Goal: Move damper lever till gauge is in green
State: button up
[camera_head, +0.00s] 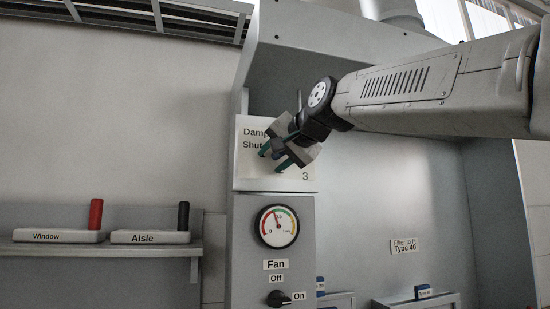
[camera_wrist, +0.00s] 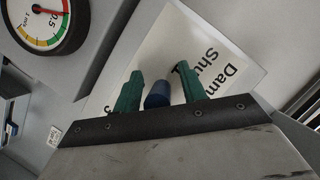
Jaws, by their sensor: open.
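The damper panel is a white plate (camera_head: 245,172) marked "Damp… Shut…" and "3", above the gauge; part of its lettering is hidden by my gripper. My gripper (camera_head: 273,160) is open in front of this plate. In the wrist view, a blue lever knob (camera_wrist: 157,96) stands between the two green fingers of my gripper (camera_wrist: 155,88), with no clear grip on it. The round gauge (camera_head: 277,227) has a coloured rim and a needle pointing up and slightly left; I cannot tell the exact band under its tip. The gauge (camera_wrist: 42,24) is partly cut off in the wrist view.
Below the gauge is a black fan knob (camera_head: 279,299) with Off and On labels. At left, a shelf (camera_head: 100,249) carries Window and Aisle blocks with red and black handles. A metal hood (camera_head: 340,40) surrounds the panel's right side.

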grip_shut()
jog(key=shift+w+d+f+n+h, duration=0.2)
jog(key=shift+d+f+n+h, duration=0.3)
jog(key=shift+d+f+n, duration=0.25)
grip_release()
jog(key=v, duration=0.7)
jog(key=shift+s+d, duration=0.15)
jog(key=shift+s, duration=0.2)
